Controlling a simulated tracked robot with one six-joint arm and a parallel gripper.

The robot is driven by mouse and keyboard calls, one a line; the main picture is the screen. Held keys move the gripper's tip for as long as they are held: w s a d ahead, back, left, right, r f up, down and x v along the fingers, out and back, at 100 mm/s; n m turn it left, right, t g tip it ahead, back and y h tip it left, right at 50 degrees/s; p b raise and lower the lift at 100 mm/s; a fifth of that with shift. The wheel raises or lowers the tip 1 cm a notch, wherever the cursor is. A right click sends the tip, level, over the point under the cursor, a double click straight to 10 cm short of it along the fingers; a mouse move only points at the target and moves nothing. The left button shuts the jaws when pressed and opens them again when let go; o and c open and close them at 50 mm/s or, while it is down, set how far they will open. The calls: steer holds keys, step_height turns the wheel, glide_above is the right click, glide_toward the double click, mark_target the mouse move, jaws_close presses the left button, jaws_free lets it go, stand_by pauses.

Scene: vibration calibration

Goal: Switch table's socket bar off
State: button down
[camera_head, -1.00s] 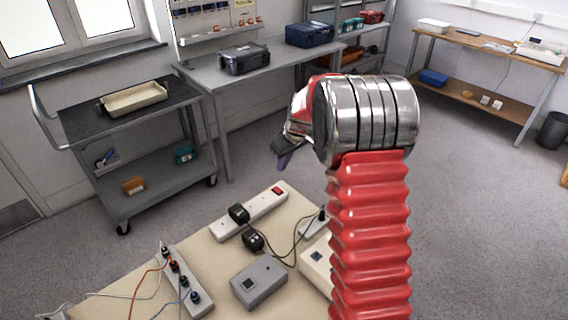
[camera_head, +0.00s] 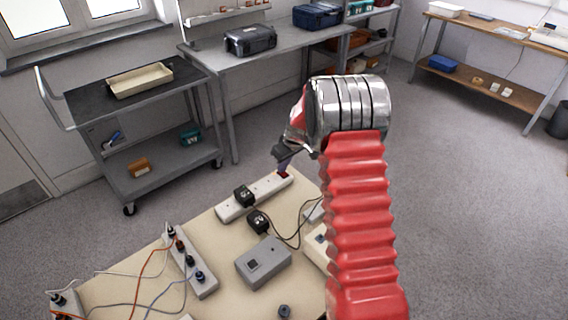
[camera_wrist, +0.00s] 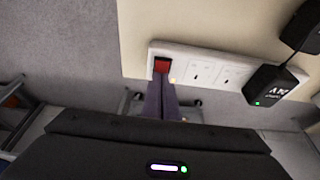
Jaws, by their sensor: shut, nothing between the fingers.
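The white socket bar (camera_head: 236,208) lies along the far edge of the beige table. Its red switch (camera_wrist: 161,64) is at the bar's end, at the left in the wrist view. A black plug adapter (camera_head: 243,196) sits in the bar; the wrist view shows a green light on it. My gripper (camera_head: 283,169) is shut and empty, with its purple fingertips at the switch end of the bar. In the wrist view the fingertips (camera_wrist: 162,78) overlap the lower edge of the switch. I cannot tell whether they touch it. A small orange glow shows beside the fingertips.
A second adapter (camera_head: 258,222) with a black cable and a grey box (camera_head: 263,262) lie on the table (camera_head: 222,280). Another socket strip (camera_head: 203,277) with several plugs is at the left. A trolley (camera_head: 75,100) and a workbench stand behind.

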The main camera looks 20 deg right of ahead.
steer(key=shift+f, duration=0.15)
stand_by(0.3)
steer(key=shift+s+f, duration=0.1)
steer(key=shift+s, duration=0.1)
steer(key=shift+s+d+f, duration=0.15)
steer(key=shift+s+d, duration=0.1)
steer(key=shift+s, duration=0.45)
steer(key=shift+r, duration=0.55)
steer(key=w+v, duration=0.1)
steer(key=v, duration=1.2)
steer(key=shift+r, duration=0.25)
